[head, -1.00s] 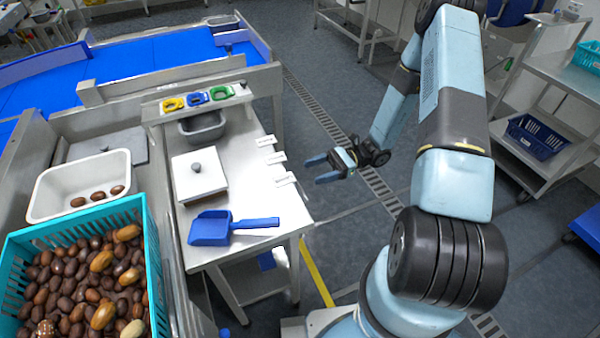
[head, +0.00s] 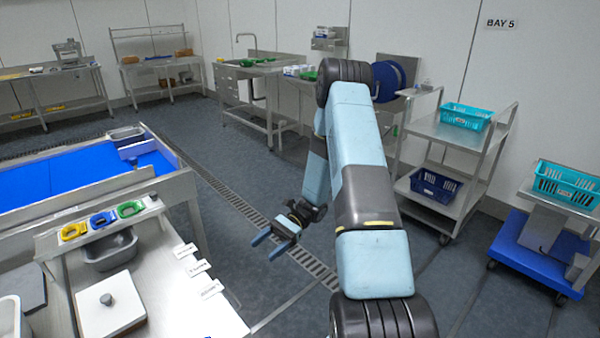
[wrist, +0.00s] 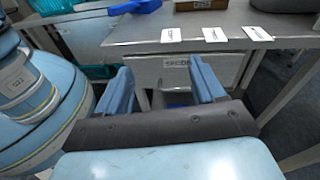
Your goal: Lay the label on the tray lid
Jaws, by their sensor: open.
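Three white labels stand in a row along the right edge of the steel table: a far label (head: 185,250), a middle label (head: 198,268) with dark print, and a near label (head: 211,289). They also show in the wrist view, as a left label (wrist: 171,35), a middle label (wrist: 214,34) and a right label (wrist: 258,33). The white square tray lid (head: 112,311) with a grey knob lies on the table, left of the labels. My gripper (head: 269,245) is open and empty, off the table's right side, apart from the labels. Its blue fingers show in the wrist view (wrist: 160,76).
A grey tub (head: 110,252) and a rack with yellow, blue and green rings (head: 102,219) stand behind the lid. A blue conveyor (head: 80,185) lies beyond. A steel trolley (head: 445,130) stands right. The floor around my gripper is clear.

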